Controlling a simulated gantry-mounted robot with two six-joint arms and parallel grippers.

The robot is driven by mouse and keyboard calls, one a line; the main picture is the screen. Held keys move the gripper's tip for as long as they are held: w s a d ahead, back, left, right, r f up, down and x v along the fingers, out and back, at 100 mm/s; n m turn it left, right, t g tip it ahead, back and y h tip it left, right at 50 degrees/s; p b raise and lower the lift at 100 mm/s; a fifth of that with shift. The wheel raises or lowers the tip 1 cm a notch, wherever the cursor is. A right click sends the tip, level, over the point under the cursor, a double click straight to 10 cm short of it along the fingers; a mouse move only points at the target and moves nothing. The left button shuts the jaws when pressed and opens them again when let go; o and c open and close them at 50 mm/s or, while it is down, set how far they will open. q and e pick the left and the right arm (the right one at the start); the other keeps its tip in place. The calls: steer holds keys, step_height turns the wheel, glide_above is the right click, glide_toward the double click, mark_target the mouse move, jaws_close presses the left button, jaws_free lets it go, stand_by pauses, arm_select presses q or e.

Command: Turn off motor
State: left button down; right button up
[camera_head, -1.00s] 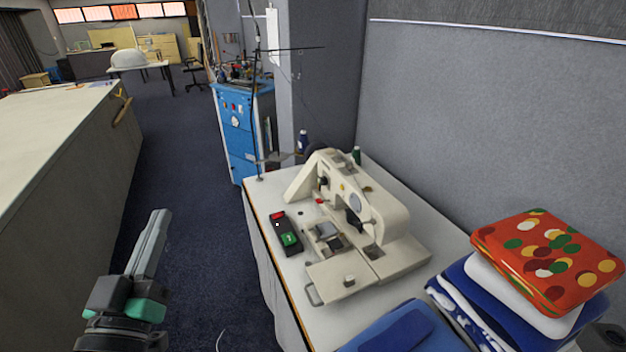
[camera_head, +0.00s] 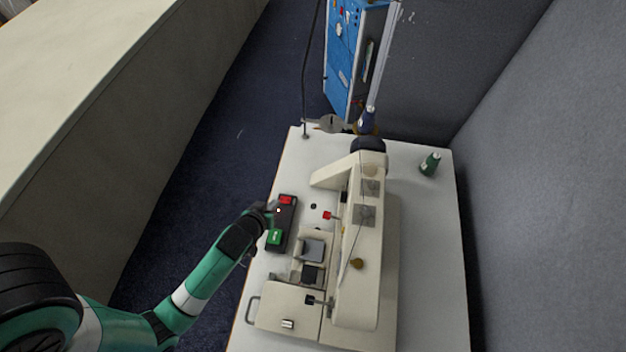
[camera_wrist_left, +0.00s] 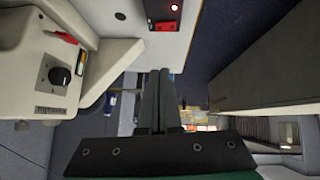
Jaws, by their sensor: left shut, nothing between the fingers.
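A black switch box (camera_head: 284,222) lies on the left side of the white sewing table. It has a red button (camera_head: 286,200) at its far end and a green button (camera_head: 274,237) at its near end. A small white dot shows between them. My left gripper (camera_head: 268,208) is shut and empty beside the box's left edge, close to the red button. Whether it touches the box is unclear. In the left wrist view my shut fingers (camera_wrist_left: 160,76) point toward the red button (camera_wrist_left: 165,26), with a visible gap in the picture. My right gripper is out of view.
A cream sewing machine (camera_head: 365,240) stands right of the switch box. A green thread spool (camera_head: 430,163) stands at the table's back right. A blue cabinet (camera_head: 352,55) is behind the table. A long counter (camera_head: 130,90) stands left, across the open floor.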

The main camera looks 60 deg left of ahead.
arm_select(q)
steer(key=b, duration=0.4)
glide_above(288, 197)
steer(key=s+d, duration=0.2)
steer(key=s, duration=0.1)
steer(key=f, duration=0.7)
steer(key=shift+w+a+f, duration=0.15)
steer(key=shift+w+f, duration=0.1)
step_height(288, 197, down, 3)
steer(key=shift+r, duration=0.15)
steer(key=shift+w+d+f, duration=0.15)
steer(key=shift+d+f, duration=0.05)
steer(key=shift+f, duration=0.3)
